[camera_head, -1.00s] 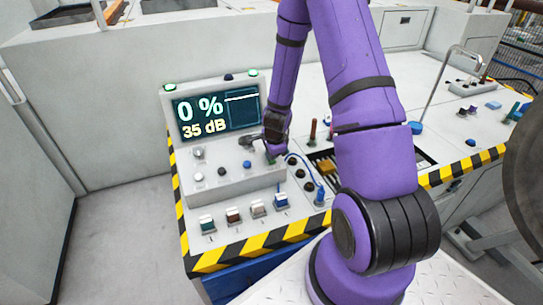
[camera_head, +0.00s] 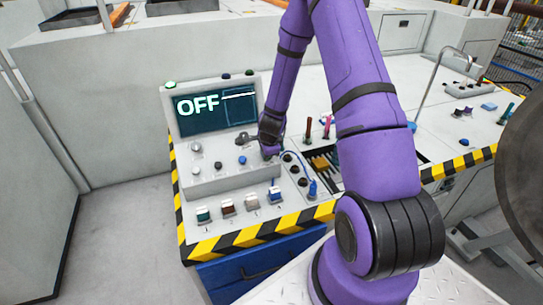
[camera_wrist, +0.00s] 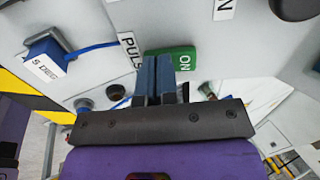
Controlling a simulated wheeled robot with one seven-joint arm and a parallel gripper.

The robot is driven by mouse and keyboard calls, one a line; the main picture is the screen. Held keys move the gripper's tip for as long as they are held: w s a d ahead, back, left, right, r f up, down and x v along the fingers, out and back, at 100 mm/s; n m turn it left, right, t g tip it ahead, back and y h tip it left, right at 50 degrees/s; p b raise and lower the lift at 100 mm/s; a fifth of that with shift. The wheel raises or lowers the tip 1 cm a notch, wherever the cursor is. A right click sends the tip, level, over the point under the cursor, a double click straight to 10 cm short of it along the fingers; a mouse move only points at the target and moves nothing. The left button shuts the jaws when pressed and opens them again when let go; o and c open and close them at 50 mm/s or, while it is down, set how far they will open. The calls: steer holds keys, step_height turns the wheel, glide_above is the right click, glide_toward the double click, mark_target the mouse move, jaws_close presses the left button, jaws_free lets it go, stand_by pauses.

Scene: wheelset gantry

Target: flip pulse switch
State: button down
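The pulse switch (camera_wrist: 178,62) is a green rocker marked ON, beside a partly covered label reading "PULS" (camera_wrist: 130,48) in the wrist view. My gripper (camera_wrist: 155,62) has its two blue-grey fingers side by side with only a thin gap, so it is shut. Its tips are at the switch's near edge and cover part of it; I cannot tell whether they press on it. In the head view my gripper (camera_head: 269,155) is low over the right end of the console's knob row and hides the switch. The console screen (camera_head: 215,110) reads OFF.
A blue-ended cable (camera_head: 312,188) is plugged in right of my gripper. Several coloured rocker switches (camera_head: 228,207) line the front, above a striped edge (camera_head: 225,245). In the wrist view, a blue plug marked S DEG (camera_wrist: 45,62) is at left and a dark knob (camera_wrist: 295,8) at upper right.

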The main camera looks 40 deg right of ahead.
steer(key=shift+s+f, duration=0.3)
steer(key=shift+f, duration=0.05)
steer(key=shift+w, duration=0.2)
